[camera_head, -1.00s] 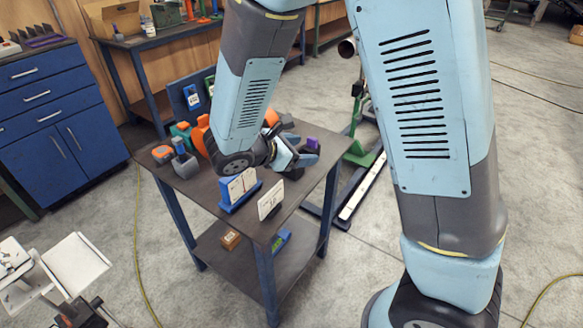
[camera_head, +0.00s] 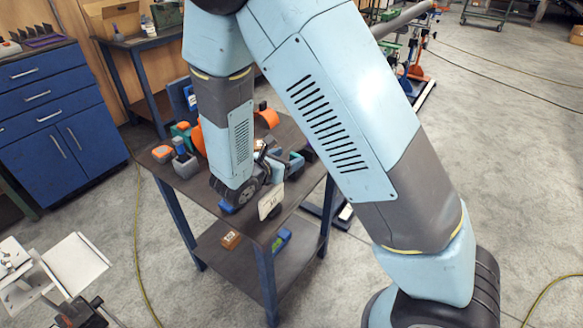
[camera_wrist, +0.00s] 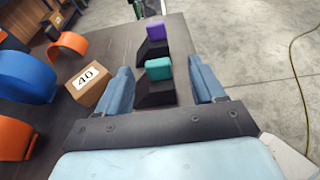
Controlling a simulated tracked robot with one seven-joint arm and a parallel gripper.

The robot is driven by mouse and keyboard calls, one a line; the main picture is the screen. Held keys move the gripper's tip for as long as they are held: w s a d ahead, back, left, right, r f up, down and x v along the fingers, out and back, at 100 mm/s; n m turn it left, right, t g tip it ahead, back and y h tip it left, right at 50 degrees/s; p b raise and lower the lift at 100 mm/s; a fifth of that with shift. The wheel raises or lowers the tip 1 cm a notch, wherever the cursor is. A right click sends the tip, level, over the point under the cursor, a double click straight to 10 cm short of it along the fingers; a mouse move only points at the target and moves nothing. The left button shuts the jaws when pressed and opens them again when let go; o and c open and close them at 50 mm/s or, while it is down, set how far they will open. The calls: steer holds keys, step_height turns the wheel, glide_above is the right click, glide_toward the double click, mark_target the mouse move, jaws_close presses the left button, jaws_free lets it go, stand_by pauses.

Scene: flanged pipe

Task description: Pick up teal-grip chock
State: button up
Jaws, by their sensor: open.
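The teal-grip chock (camera_wrist: 160,69) shows in the wrist view as a black wedge with a teal block on top. It sits on the dark table top (camera_wrist: 105,50). My gripper (camera_wrist: 159,80) is open, with a blue finger on each side of the chock in the picture and a gap on both sides. I cannot tell how far the fingertips are above the table. In the head view my gripper (camera_head: 278,168) is low over the right part of the table, and my arm hides much of that area.
A purple-grip chock (camera_wrist: 155,31) stands just beyond the teal one. A brown box marked 40 (camera_wrist: 88,83) is left of my left finger. Blue (camera_wrist: 28,77) and orange (camera_wrist: 72,42) curved pieces lie further left. A white card (camera_head: 270,201) stands near the table's front edge.

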mark_target(293, 156)
steer(key=x, duration=0.3)
steer(key=f+x, duration=0.1)
steer(key=x, duration=0.1)
steer(key=shift+a, duration=0.35)
steer(key=shift+w+d+f, duration=0.15)
steer(key=shift+w+d, duration=0.2)
steer(key=shift+w, duration=0.1)
steer(key=shift+c, duration=0.2)
jaws_close()
